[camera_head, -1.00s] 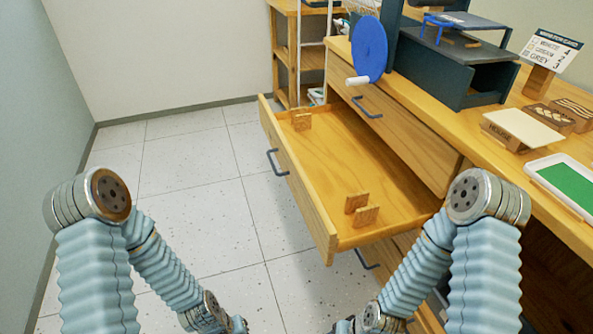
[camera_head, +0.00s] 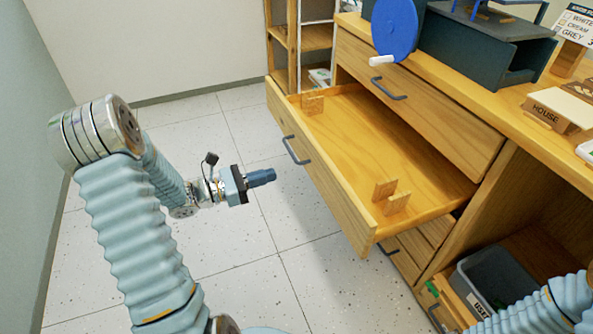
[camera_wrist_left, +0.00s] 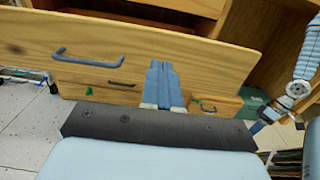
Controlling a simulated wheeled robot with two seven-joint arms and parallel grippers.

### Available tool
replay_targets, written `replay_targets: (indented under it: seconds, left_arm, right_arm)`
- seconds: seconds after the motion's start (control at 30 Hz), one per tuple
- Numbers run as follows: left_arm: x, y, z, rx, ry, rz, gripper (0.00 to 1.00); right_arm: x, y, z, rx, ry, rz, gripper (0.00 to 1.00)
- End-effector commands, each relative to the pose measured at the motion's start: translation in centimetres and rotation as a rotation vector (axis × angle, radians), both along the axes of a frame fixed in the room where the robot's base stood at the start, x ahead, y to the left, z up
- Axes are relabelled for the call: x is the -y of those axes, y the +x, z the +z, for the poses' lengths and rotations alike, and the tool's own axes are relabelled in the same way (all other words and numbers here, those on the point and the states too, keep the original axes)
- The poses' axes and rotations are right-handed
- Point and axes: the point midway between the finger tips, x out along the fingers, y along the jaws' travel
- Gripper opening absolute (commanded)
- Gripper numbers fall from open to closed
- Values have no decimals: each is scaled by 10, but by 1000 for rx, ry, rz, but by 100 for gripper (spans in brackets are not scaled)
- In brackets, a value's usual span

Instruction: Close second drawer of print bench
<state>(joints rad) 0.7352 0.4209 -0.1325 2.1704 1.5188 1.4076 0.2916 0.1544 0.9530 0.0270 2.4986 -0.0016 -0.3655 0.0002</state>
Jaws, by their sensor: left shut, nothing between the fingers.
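The print bench (camera_head: 480,95) stands at the right with its second drawer (camera_head: 365,150) pulled far out. The drawer front (camera_head: 325,185) has a dark bar handle (camera_head: 295,150) and faces my left gripper. My left gripper (camera_head: 272,176) is shut and empty, a short way left of the drawer front and a little below the handle, apart from it in the head view. In the left wrist view the shut fingers (camera_wrist_left: 163,72) point at the drawer front (camera_wrist_left: 190,58), right of the handle (camera_wrist_left: 85,58). My right gripper is hidden in the head view; only part of that arm shows.
Small wooden blocks (camera_head: 391,197) stand in the open drawer. The top drawer (camera_head: 415,100) is shut. A grey bin (camera_head: 490,280) sits in the open bay below the bench top. The speckled floor left of the drawer is clear.

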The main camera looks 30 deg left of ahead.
Motion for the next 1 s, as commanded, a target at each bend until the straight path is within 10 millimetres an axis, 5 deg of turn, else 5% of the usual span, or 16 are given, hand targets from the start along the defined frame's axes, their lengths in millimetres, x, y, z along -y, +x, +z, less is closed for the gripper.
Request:
replay_targets:
  seconds: [0.6,1.0]
  left_arm:
    - [77,87,0,-2,1,-7,0]
    - [86,98,-1,-2,2,-5,0]
  right_arm:
    - [-1,0,13,0,2,4,60]
    - [-1,0,14,-1,2,4,60]
